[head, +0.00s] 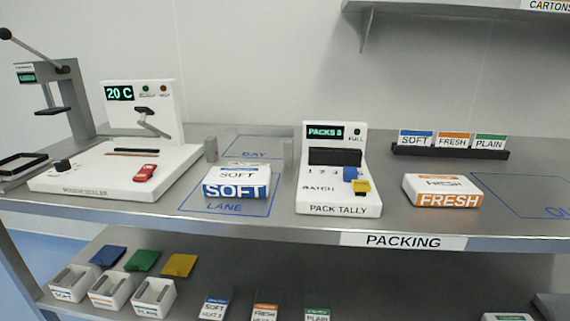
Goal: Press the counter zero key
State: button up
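The counter is a white unit labelled PACK TALLY (338,209), standing on the grey bench in the middle of the head view. Its dark display (325,132) shows PACKS in green with a digit that looks like 3. A lamp marked FULL sits right of the display and looks dark green. A blue key (350,174) and a yellow key (361,187) stand on its sloped front, near the printed 1 2 3 and BATCH. I cannot read which key is the zero key. My gripper is not in view.
A SOFT pack (237,182) lies in the LANE outline left of the counter. A FRESH pack (443,190) lies to its right. The white pouch sealer (120,168) stands further left, a card holder (450,153) behind right. A shelf (452,11) overhangs the back right.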

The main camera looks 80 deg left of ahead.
aim_at(360, 187)
jog(key=u, duration=2.4)
